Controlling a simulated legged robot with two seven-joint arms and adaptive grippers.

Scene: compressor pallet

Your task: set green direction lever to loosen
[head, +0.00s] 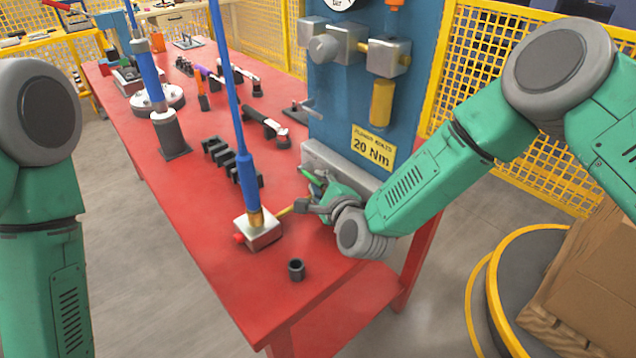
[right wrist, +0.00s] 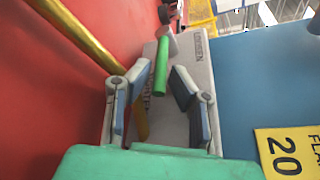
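The green direction lever (right wrist: 161,66) sticks out from a grey housing (right wrist: 206,78) in the right wrist view. The word LOOSEN reads on the housing's upper right; another label is partly hidden behind a finger. The lever also shows in the head view (head: 312,178), at the foot of the blue panel. My right gripper (right wrist: 163,72) is open, its two fingers on either side of the lever's line. The lever's end lies near the gap between the fingertips; I cannot tell whether they touch it. My left arm shows at the left, but its gripper is outside the views.
A tall blue rod tool (head: 246,165) stands upright in a metal block (head: 259,232) on the red table (head: 205,262). A yellow rod (right wrist: 82,34) runs close to my right gripper. A black socket (head: 296,269) stands near the front. The blue panel (head: 345,105) rises behind.

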